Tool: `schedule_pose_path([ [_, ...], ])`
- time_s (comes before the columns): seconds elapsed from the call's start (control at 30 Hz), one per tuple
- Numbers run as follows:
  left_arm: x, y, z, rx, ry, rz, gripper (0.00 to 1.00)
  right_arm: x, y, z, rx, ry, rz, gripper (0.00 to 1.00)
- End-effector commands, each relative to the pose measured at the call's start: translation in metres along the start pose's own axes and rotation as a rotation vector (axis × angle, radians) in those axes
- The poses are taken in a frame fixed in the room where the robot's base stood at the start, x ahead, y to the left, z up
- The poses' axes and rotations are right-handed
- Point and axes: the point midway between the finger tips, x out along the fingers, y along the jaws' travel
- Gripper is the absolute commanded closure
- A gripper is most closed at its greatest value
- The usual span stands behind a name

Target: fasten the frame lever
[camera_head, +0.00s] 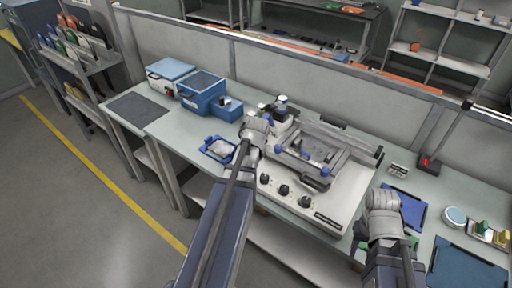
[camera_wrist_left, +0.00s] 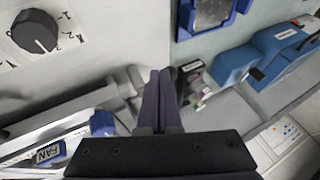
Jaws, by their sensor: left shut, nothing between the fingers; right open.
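A metal frame (camera_head: 345,138) sits on top of a light grey machine (camera_head: 335,205) with dark knobs on its front. Blue clamp parts (camera_head: 278,149) show on the frame. I cannot tell which part is the lever or how it stands. In the left wrist view a blue part (camera_wrist_left: 102,123) shows beside a labelled piece (camera_wrist_left: 50,153) at the lower left. My left gripper (camera_wrist_left: 160,78) is shut and empty, beside these parts; in the head view its wrist is at the machine's left end and hides part of it. My right gripper (camera_head: 383,201) is open, right of the machine; its fingertips are hard to make out.
A blue tray (camera_head: 218,148) lies left of the machine, with blue boxes (camera_head: 203,93) behind it. A grey partition runs along the back of the bench.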

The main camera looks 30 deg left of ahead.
Motion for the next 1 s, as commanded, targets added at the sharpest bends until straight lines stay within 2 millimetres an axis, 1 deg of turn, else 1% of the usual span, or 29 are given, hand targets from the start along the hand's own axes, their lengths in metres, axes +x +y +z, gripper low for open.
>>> schedule_pose_path([
  [0.03,0.002,-0.004,0.001,0.032,0.016,0.017,1.00,0.000,0.000,0.000,0.000,0.000,0.000,0.55],
  [0.33,0.010,-0.015,-0.005,0.254,0.123,0.122,1.00,0.000,0.000,0.000,0.000,0.000,0.000,0.55],
  [0.67,0.009,-0.012,-0.006,0.258,0.122,0.122,1.00,0.000,0.000,0.000,0.000,0.000,0.000,0.55],
  [1.0,0.008,-0.002,-0.015,0.259,0.121,0.121,1.00,0.000,0.000,0.000,0.000,0.000,0.000,0.55],
])
